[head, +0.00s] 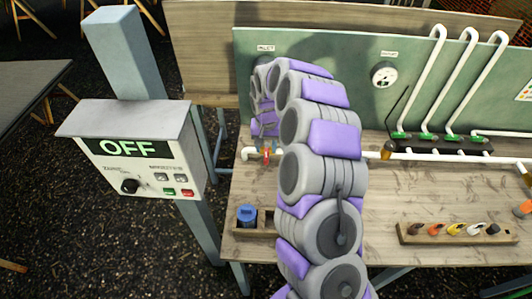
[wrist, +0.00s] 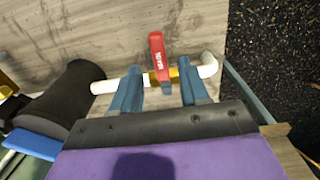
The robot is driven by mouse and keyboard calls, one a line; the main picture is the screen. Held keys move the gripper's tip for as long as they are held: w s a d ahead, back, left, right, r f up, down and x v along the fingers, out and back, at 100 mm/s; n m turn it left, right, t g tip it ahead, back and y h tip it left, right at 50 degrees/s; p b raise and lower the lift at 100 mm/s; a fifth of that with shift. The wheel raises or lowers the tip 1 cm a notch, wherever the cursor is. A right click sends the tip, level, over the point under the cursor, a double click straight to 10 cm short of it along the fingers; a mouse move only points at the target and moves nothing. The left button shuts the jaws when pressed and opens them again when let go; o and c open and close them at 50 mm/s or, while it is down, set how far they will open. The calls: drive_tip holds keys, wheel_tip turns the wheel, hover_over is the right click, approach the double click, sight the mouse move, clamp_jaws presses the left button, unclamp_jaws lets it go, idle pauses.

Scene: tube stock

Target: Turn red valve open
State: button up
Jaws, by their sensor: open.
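The red valve handle (wrist: 158,57) shows in the wrist view on a white pipe with a brass fitting (wrist: 190,75). It stands across the pipe, between and just beyond my fingertips. My gripper (wrist: 160,78) is open, with one blue finger on each side of the handle. I cannot tell whether either finger touches it. In the head view the red handle (head: 267,153) is a small spot beside my arm at the left end of the bench, and my gripper there is mostly hidden.
A control box (head: 145,152) reading OFF stands on a post at the left. A blue-capped container (head: 246,215) sits in a wooden holder at the bench's front left. White pipes (head: 430,80) rise at the right, and a rack of coloured parts (head: 455,231) lies in front of them.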

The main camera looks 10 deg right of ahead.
sight(266, 155)
drive_tip(key=shift+f, duration=1.7)
drive_tip(key=shift+c, duration=0.4)
clamp_jaws()
